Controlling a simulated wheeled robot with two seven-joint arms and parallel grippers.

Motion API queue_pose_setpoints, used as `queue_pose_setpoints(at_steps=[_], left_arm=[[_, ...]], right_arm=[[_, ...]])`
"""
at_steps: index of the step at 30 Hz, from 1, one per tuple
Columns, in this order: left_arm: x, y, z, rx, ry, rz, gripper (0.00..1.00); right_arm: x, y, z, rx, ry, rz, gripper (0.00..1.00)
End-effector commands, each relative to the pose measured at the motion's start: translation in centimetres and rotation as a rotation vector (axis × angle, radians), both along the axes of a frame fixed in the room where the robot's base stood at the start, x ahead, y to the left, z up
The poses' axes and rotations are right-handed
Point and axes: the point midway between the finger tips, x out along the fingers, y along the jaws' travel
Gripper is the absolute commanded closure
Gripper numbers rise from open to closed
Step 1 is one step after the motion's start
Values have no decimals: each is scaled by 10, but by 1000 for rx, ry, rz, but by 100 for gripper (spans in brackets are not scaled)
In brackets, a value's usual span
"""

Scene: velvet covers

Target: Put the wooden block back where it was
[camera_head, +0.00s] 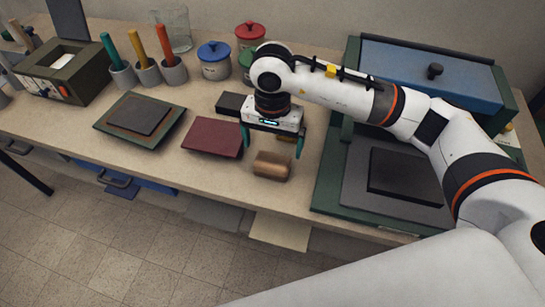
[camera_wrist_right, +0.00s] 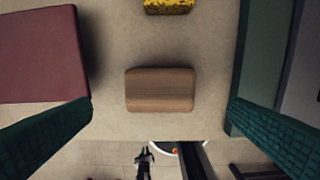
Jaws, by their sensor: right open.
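The wooden block (camera_head: 272,165) lies on the beige table near its front edge. It also shows in the middle of the right wrist view (camera_wrist_right: 160,90), lying flat with its long side across the picture. My right gripper (camera_head: 273,142) is open above and behind the block. Its two green fingers stand wide apart on either side of the block in the right wrist view, with clear space between each finger and the wood. Nothing is held in it. My left gripper is not in view.
A dark red slab (camera_head: 213,138) lies left of the block. A black block (camera_head: 233,104) and yellow speckled piece (camera_wrist_right: 168,6) lie behind. A green-framed unit (camera_head: 328,170) stands right, a green-edged mat (camera_head: 172,130) left. Pots (camera_head: 214,68) and tool cups (camera_head: 147,72) stand farther back.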

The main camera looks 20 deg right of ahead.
Motion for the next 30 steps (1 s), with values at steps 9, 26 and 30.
queue_pose_setpoints(at_steps=[9,26,30], left_arm=[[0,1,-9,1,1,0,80],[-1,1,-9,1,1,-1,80],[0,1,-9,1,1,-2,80]], right_arm=[[0,0,41,0,-1,-1,1],[0,0,44,1,1,-1,1],[0,0,44,1,1,-1,1]])
